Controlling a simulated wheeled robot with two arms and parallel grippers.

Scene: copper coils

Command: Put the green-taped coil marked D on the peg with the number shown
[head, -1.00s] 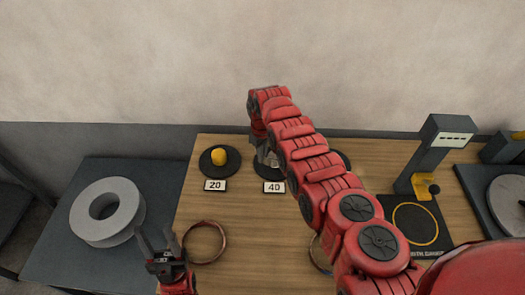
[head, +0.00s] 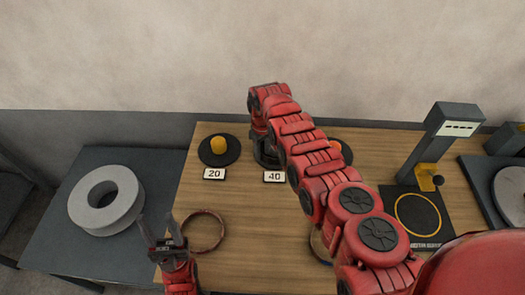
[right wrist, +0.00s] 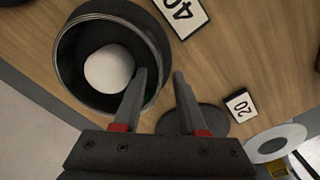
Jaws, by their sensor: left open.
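A thin copper-coloured coil (head: 203,232) lies flat on the table in the head view, right of my left gripper (head: 160,222), which is open and empty. Another coil (head: 318,246) is mostly hidden by my right arm. My right gripper (right wrist: 160,75) has its fingers apart. In the right wrist view, a dark ring (right wrist: 62,62) surrounds a white round-topped peg (right wrist: 108,69) by the 40 label; the left finger overlaps its inside, the right is outside. The peg with the yellow top (head: 218,145) stands behind the 20 label (head: 214,174).
The 40 label (head: 274,176) stands beside it. A red-topped peg (head: 336,147) is partly hidden by my arm. A grey device (head: 442,140) with a small screen showing dashes stands over a yellow-ringed pad (head: 412,238). A grey spool (head: 84,215) lies on the left side table.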

